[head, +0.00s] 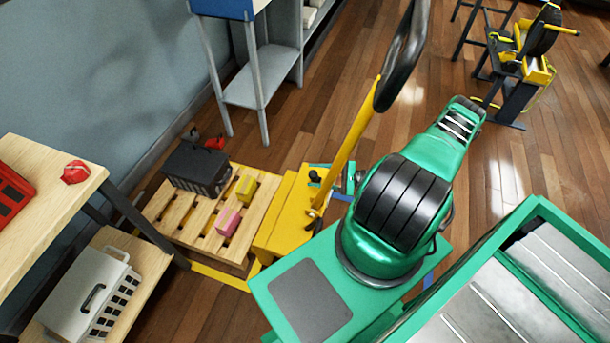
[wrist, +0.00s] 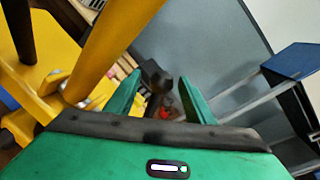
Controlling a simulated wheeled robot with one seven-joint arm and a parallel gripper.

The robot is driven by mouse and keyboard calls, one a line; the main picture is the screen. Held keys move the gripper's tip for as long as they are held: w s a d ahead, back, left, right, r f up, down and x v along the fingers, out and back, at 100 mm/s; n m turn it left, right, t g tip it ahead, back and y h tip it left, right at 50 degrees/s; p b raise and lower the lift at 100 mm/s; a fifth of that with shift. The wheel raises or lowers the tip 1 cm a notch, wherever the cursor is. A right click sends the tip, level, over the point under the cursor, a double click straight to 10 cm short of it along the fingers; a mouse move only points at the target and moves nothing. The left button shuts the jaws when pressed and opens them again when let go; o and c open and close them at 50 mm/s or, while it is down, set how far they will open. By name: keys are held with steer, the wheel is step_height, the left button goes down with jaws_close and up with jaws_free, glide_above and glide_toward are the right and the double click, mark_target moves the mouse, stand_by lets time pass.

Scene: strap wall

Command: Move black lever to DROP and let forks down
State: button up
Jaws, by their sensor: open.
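A yellow pallet jack (head: 288,215) stands in the middle of the head view, with a slanted yellow tiller (head: 357,133) ending in a black loop handle (head: 403,55). In the head view, my gripper is partly hidden behind the tiller and my arm. The forks are hidden under the wooden pallet (head: 190,215). DROP lettering is not readable.
The pallet carries a black crate (head: 196,168), a pink box (head: 228,221) and a yellow box (head: 246,187). A wooden workbench (head: 40,215) stands at left, a grey shelf stand (head: 258,75) behind. The tiller (wrist: 118,45) passes close by my left finger.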

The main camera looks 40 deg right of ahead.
steer(key=shift+v, duration=2.75)
steer(key=shift+f, duration=0.1)
steer(key=shift+a, duration=0.1)
steer(key=r+x, duration=0.1)
steer(key=x, duration=0.9)
steer(key=shift+w+f, duration=0.3)
steer(key=shift+w, duration=0.05)
steer(key=shift+a, duration=0.1)
